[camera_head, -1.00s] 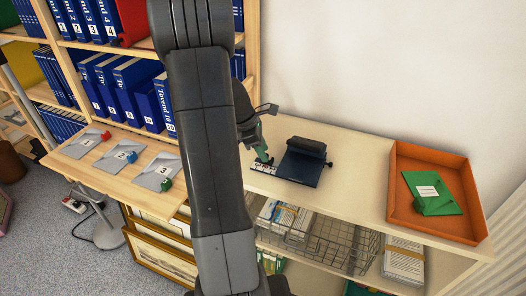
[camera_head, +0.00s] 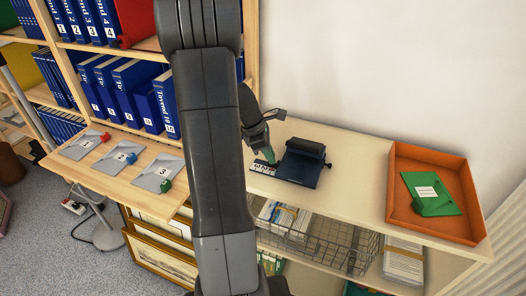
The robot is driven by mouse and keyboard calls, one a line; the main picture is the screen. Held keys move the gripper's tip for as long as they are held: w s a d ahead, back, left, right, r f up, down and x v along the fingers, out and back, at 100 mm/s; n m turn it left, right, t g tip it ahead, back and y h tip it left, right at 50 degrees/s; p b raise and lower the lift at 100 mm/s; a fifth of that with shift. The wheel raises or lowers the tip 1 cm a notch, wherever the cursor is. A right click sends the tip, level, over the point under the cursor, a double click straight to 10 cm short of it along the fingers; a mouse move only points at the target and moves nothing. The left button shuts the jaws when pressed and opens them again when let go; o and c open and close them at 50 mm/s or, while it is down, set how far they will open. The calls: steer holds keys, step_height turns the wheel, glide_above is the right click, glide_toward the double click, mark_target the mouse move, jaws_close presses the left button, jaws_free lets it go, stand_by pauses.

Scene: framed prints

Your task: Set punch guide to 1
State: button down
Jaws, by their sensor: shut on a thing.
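A dark blue hole punch (camera_head: 303,165) with a black lever stands on the pale shelf top, right of my arm. Its guide (camera_head: 262,168), a white strip with dark marks, sticks out to the punch's left; the marks are too small to read. My gripper (camera_head: 269,156), with green at its tips, points down at the guide and is shut on it. The tips hide the exact grip and part of the strip.
An orange tray (camera_head: 398,215) with a green labelled item (camera_head: 430,193) stands to the right on the same top. Three numbered grey cards (camera_head: 123,157) lie on a wooden ledge at left. A wire basket (camera_head: 330,245) is below. Bare top lies between punch and tray.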

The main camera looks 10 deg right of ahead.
steer(key=shift+s+d, duration=0.2)
steer(key=shift+d, duration=0.05)
steer(key=c, duration=1.3)
jaws_free()
steer(key=shift+c, duration=0.2)
steer(key=p+v, duration=0.1)
steer(key=v, duration=1.3)
steer(key=shift+f, duration=0.1)
steer(key=b+x, duration=0.1)
steer(key=x, duration=1.2)
steer(key=shift+d+f, duration=0.1)
steer(key=shift+f, duration=0.15)
steer(key=shift+w+f, duration=0.2)
steer(key=shift+w+a+r, duration=0.1)
steer(key=shift+w+a, duration=0.2)
steer(key=shift+a, duration=0.25)
steer(key=shift+w+a, duration=0.25)
steer(key=shift+a, duration=0.3)
